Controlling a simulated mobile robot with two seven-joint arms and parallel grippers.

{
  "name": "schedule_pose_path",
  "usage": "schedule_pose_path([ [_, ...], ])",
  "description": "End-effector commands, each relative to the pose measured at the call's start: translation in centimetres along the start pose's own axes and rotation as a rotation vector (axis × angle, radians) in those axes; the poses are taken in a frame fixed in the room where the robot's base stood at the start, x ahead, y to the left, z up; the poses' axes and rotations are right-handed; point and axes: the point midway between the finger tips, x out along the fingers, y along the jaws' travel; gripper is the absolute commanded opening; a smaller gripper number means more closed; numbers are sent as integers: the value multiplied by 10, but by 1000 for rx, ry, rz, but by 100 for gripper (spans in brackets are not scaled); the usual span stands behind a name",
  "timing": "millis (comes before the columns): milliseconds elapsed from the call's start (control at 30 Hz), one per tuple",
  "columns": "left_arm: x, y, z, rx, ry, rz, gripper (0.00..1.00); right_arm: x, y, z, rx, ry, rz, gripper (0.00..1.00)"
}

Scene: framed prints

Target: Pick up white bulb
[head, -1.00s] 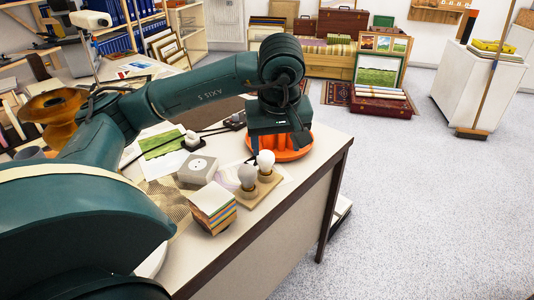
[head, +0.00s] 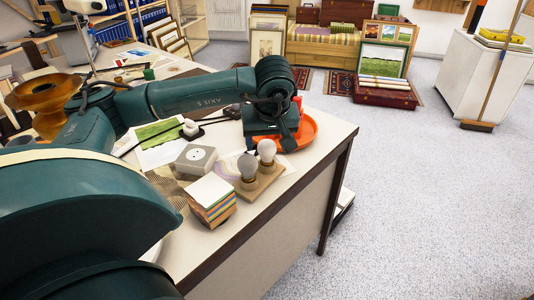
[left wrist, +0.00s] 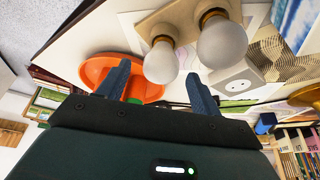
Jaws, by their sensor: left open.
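Two bulbs stand upright in sockets on a wooden base (head: 262,187). In the head view the right one, the paler white bulb (head: 267,150), is nearest my left gripper (head: 273,128); the left one is a greyer bulb (head: 247,166). The left wrist view shows the white bulb (left wrist: 161,62) just ahead of and between my open left fingers (left wrist: 160,88), with the grey bulb (left wrist: 222,42) to its right. Nothing is held. In the head view my gripper body hides most of the fingers. My right gripper is not in view.
An orange tray (head: 305,132) lies beside and partly behind my left gripper. A grey socket box (head: 196,158) and a stack of coloured cards (head: 212,200) stand left of the bulbs. The table's right edge (head: 335,148) is close, with open floor beyond.

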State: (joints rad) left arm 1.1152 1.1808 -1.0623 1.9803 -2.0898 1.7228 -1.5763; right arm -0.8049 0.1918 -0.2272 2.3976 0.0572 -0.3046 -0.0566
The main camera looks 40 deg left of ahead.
Motion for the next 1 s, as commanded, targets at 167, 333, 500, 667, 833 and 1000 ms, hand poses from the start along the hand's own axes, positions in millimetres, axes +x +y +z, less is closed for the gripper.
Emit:
schedule_pose_path([
  [167,28,-1,-1,-1,-1,-2,65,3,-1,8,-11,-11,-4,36],
  [333,35,-1,-2,-1,1,0,65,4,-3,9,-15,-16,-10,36],
  [500,35,-1,-2,-1,1,0,65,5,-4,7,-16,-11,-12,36],
  [667,35,-1,-2,0,0,0,52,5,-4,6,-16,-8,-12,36],
  [833,34,-1,-2,-1,0,0,38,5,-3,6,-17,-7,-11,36],
  [1000,34,-1,-2,0,0,0,24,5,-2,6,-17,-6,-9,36],
])
